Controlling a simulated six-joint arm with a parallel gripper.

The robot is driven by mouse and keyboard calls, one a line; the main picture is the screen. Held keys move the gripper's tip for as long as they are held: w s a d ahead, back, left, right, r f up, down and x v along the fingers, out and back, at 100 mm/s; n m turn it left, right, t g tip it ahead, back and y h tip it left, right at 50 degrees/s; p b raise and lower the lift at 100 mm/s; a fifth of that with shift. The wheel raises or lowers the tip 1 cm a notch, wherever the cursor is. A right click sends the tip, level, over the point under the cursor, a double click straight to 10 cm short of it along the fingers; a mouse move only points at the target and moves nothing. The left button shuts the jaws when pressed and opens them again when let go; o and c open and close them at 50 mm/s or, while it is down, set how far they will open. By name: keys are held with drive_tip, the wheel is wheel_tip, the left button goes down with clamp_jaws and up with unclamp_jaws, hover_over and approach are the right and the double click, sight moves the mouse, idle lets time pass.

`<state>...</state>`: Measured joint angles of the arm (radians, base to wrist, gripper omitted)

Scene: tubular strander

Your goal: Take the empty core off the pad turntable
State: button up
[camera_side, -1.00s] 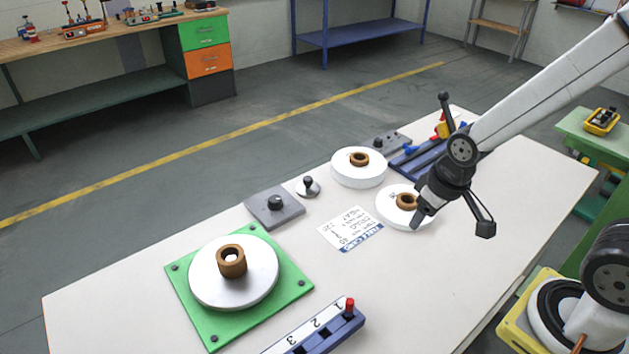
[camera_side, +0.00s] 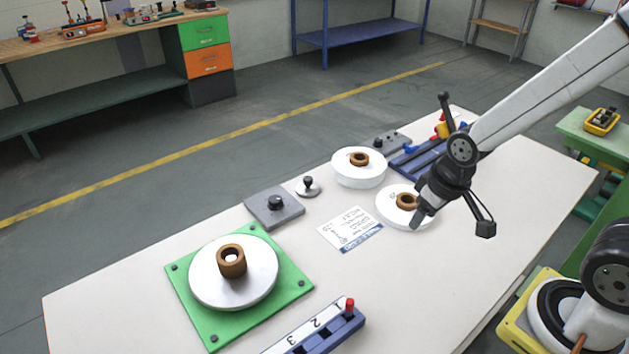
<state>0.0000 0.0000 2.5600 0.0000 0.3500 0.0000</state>
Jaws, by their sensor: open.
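A brown hollow core (camera_side: 231,262) stands upright at the middle of a round silver turntable (camera_side: 210,289) on a green base plate (camera_side: 287,293), at the front left of the table. Nothing is wound on the core. My gripper (camera_side: 417,221) is far to the right of it, over the table beside a white round pad (camera_side: 391,215) with a brown ring. The gripper is open and points down, apart from the core. One finger hides part of the white pad's edge.
A taller white pad (camera_side: 358,174) with a brown ring stands behind. A grey block with a black knob (camera_side: 275,207), a small knobbed weight (camera_side: 308,187) and a paper card (camera_side: 348,231) lie between. A blue numbered rack (camera_side: 325,332) with a red peg is at the front.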

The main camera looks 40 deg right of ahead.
drive_tip(key=shift+o, duration=0.2)
idle(0.3)
drive_tip(key=o, duration=0.5)
drive_tip(key=n+g+y, duration=0.1)
drive_tip(key=n, duration=0.8)
hover_over(230, 258)
drive_tip(key=shift+s+d+f, duration=0.1)
drive_tip(key=shift+s+f, duration=0.1)
drive_tip(key=shift+f, duration=0.4)
drive_tip(key=shift+s+d+f, duration=0.1)
drive_tip(key=shift+s+f, duration=0.1)
drive_tip(key=shift+f, duration=0.4)
drive_tip(key=shift+w+a+f, duration=0.1)
drive_tip(key=shift+w+f, duration=0.1)
drive_tip(key=shift+f, duration=1.75)
drive_tip(key=shift+w+f, duration=0.15)
drive_tip(key=shift+f, duration=1.75)
